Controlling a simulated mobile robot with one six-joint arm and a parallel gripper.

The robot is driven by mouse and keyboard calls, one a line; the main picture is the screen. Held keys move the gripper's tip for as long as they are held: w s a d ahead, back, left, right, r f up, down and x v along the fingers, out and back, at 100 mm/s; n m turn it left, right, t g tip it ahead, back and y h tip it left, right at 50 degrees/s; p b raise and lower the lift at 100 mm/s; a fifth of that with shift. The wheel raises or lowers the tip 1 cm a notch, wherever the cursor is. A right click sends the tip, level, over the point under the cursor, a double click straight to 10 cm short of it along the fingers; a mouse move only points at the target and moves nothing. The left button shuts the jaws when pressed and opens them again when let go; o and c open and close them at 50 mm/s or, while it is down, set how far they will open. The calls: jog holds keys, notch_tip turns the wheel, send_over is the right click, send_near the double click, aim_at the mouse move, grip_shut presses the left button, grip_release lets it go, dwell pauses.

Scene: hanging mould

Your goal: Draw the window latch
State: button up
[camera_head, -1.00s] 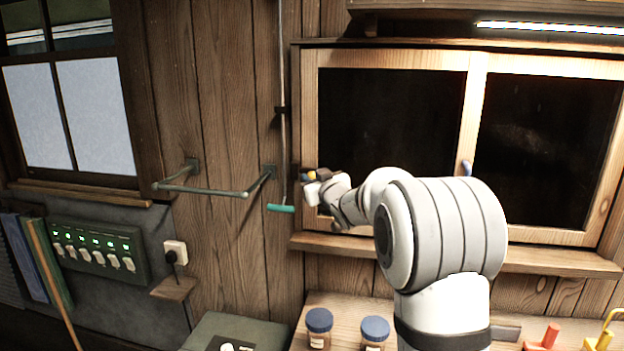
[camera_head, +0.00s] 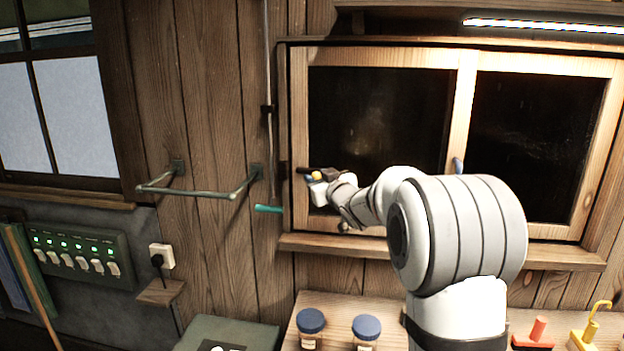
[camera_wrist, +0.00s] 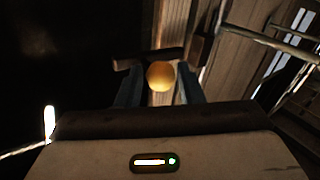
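The window latch is a dark bar (camera_head: 304,169) with a round yellow knob (camera_head: 316,176), at the left side of the wooden window (camera_head: 299,110). In the wrist view the yellow knob (camera_wrist: 160,77) sits between my two fingers, with the dark bar (camera_wrist: 148,58) just beyond it. My gripper (camera_wrist: 158,88) appears shut on the knob; the finger contact is in shadow. In the head view my gripper (camera_head: 318,186) is at the left part of the window, and my arm hides part of the lower frame.
A metal rail (camera_head: 200,192) sticks out from the wall on the left. A thin rod with a teal end (camera_head: 268,209) hangs beside the window. Blue-lidded jars (camera_head: 311,322) stand on the bench below.

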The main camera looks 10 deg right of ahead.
jog(key=shift+o, duration=0.6)
jog(key=shift+w+f, duration=0.1)
jog(key=shift+o, duration=0.9)
jog(key=shift+a, duration=0.15)
jog(key=b+v, duration=0.2)
jog(key=v, duration=0.6)
jog(key=s+f+m+g+h, duration=0.1)
jog(key=s+f+g, duration=0.3)
jog(key=s, duration=0.9)
jog(key=s+a+f+m+g+h+b, duration=0.1)
jog(key=s+f+m+g+h, duration=0.1)
jog(key=s+f+g, duration=0.3)
jog(key=s+f+m+g+h+b, duration=0.1)
jog(key=s+f+g, duration=0.4)
jog(key=s, duration=1.6)
notch_tip(320, 180, down, 6)
jog(key=shift+a+r+m+h, duration=0.2)
jog(key=shift+r+m+h, duration=0.1)
jog(key=shift+m, duration=0.3)
